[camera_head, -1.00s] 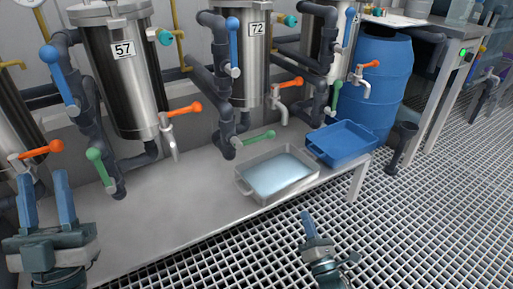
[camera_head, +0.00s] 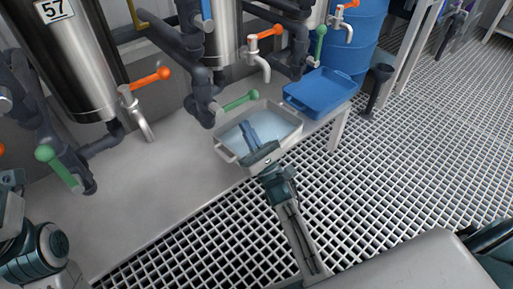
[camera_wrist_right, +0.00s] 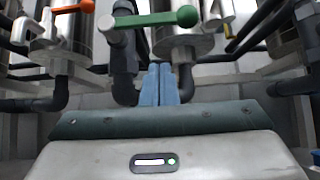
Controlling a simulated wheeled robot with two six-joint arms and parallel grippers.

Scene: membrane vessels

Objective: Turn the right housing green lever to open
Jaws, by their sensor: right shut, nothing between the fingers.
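Three steel housings stand in a row; the left one (camera_head: 70,60) is labelled 57. The rightmost housing (camera_head: 315,14) is mostly cut off at the top; its green lever (camera_head: 319,42) points up. The middle housing (camera_head: 222,40) has a green lever (camera_head: 240,100) pointing sideways to the right. My right gripper (camera_head: 246,124) is shut and empty, in front of that middle lever and over the grey tray in the picture. In the wrist view its fingers (camera_wrist_right: 160,68) are together, just below a green lever (camera_wrist_right: 165,18). My left gripper (camera_head: 10,205) is cut off at the left edge.
A grey tray (camera_head: 226,153) with liquid and a blue tray (camera_head: 320,110) sit on the bench (camera_head: 150,200). Steel taps with orange levers (camera_head: 150,78) and dark pipes crowd the housings. A blue barrel (camera_head: 366,35) stands at right. Grating floor (camera_head: 420,160) is open.

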